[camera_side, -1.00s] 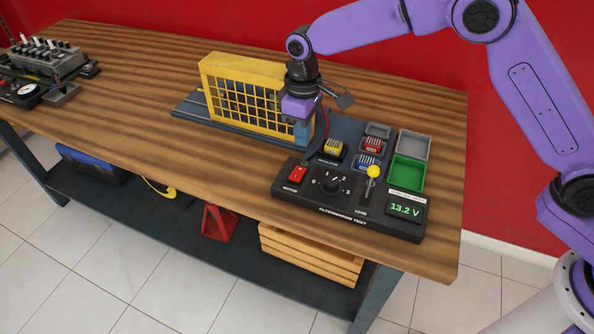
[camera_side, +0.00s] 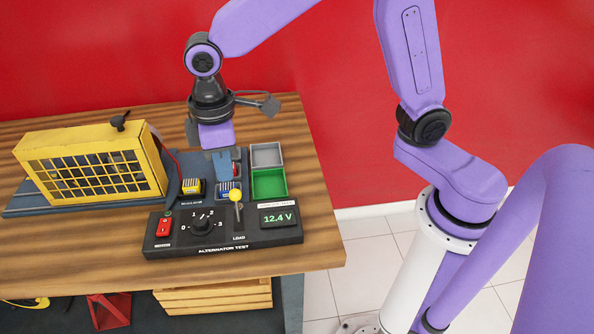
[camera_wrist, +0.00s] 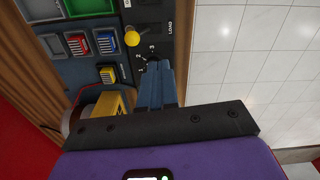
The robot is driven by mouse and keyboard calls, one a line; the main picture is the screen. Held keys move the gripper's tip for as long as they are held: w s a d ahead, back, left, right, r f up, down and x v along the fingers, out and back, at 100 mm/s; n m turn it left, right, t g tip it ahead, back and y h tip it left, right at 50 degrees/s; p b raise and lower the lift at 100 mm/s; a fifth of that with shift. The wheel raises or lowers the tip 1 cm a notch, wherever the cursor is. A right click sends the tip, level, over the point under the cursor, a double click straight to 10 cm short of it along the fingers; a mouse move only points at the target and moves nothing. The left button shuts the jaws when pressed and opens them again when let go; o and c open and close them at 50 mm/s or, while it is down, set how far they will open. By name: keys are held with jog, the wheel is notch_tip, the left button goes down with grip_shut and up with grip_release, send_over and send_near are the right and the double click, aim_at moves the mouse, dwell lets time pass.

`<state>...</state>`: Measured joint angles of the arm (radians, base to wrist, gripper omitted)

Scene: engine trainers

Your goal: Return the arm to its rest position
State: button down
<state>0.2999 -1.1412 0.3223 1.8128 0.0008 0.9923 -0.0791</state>
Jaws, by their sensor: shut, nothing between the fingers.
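My gripper (camera_side: 226,174) is shut and empty. In the side view its blue-grey fingers point down in front of the small coloured modules, to the right of the yellow cage (camera_side: 92,165); they appear raised above the trainer. In the wrist view the closed fingers (camera_wrist: 160,72) overlap the dial area of the black control panel (camera_wrist: 150,14). The arm is bent, with the wrist above the bench. The fingers hide part of the module area in the side view.
The black panel (camera_side: 166,247) carries a red switch (camera_side: 163,227), a dial (camera_side: 201,223), a yellow-knobbed lever (camera_side: 236,196) and a display (camera_side: 278,217) reading 12.4 V. A grey tray (camera_side: 266,147) and green tray (camera_side: 284,188) stand right of the modules. Bare bench lies at right.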

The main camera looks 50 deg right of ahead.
jog(key=s+d+n, duration=0.2)
jog(key=s+d, duration=1.5)
jog(key=s, duration=0.3)
jog(key=shift+s+d+r, duration=0.15)
jog(key=shift+s+d, duration=0.15)
jog(key=shift+d, duration=0.05)
